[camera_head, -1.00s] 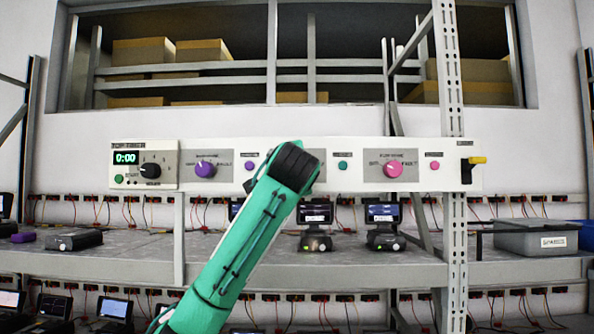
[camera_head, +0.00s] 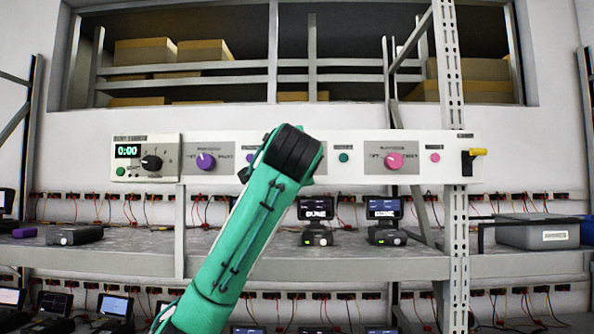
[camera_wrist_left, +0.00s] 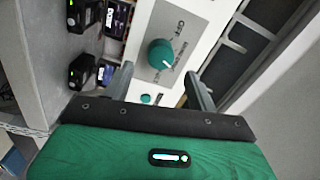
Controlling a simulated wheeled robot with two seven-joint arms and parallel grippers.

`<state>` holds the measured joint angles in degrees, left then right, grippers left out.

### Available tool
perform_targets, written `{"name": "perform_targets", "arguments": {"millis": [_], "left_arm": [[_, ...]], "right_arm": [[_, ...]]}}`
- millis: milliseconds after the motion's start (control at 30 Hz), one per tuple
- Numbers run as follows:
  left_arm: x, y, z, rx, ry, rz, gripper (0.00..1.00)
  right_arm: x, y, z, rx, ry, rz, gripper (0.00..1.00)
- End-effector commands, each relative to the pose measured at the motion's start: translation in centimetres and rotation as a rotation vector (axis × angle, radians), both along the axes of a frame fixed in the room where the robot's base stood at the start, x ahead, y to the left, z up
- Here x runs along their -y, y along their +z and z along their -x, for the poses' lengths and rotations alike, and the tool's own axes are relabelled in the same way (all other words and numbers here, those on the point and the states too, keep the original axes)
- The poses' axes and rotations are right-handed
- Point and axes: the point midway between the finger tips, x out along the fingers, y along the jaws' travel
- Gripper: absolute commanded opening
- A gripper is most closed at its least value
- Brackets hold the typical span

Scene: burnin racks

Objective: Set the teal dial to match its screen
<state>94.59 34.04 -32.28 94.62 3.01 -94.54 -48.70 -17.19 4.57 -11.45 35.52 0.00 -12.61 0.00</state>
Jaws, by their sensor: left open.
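The teal dial (camera_wrist_left: 160,53) shows in the left wrist view on a grey plate, with a pale pointer mark. In the head view my left arm hides it. My left gripper (camera_wrist_left: 158,74) is open and empty, its fingertips either side of a line to the dial; the dial appears just beyond them. A small teal button (camera_wrist_left: 145,99) sits below the dial and also shows in the head view (camera_head: 344,158). Two small screens (camera_head: 316,209) (camera_head: 384,208) stand on the shelf below the panel, showing pale text too small to read surely. My right gripper is out of view.
The white panel (camera_head: 354,173) also carries a purple dial (camera_head: 206,161), a pink dial (camera_head: 393,160), a black timer knob (camera_head: 151,163) and a yellow-handled lever (camera_head: 472,155). A steel upright (camera_head: 455,230) crosses its right end. A grey bin (camera_head: 537,234) stands at the right.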

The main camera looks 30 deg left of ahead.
Motion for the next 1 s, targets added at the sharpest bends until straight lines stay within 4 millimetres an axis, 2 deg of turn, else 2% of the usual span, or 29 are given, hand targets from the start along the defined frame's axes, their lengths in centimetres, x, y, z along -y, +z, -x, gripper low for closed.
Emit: {"name": "perform_targets", "arguments": {"millis": [33, 100, 300, 400, 600, 1000], "left_arm": [[0.8, -0.6, 1.1, 0.005, -0.004, -0.002, 0.58], [1.7, -0.6, 2.5, 0.005, -0.004, -0.001, 0.58], [3.6, -0.6, 5.6, 0.003, -0.003, -0.002, 0.58], [4.1, -0.6, 6.5, 0.001, -0.002, -0.001, 0.58], [4.5, -0.4, 7.2, 0.000, -0.001, -0.001, 0.58], [4.5, -0.4, 7.1, -0.001, -0.001, 0.000, 0.58]], "right_arm": [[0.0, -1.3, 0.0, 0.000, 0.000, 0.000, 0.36], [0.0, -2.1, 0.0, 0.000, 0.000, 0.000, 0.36], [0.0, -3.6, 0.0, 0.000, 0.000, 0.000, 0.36], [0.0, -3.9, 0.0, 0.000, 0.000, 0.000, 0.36], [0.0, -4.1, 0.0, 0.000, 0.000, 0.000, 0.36], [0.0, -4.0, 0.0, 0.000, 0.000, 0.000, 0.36]]}}
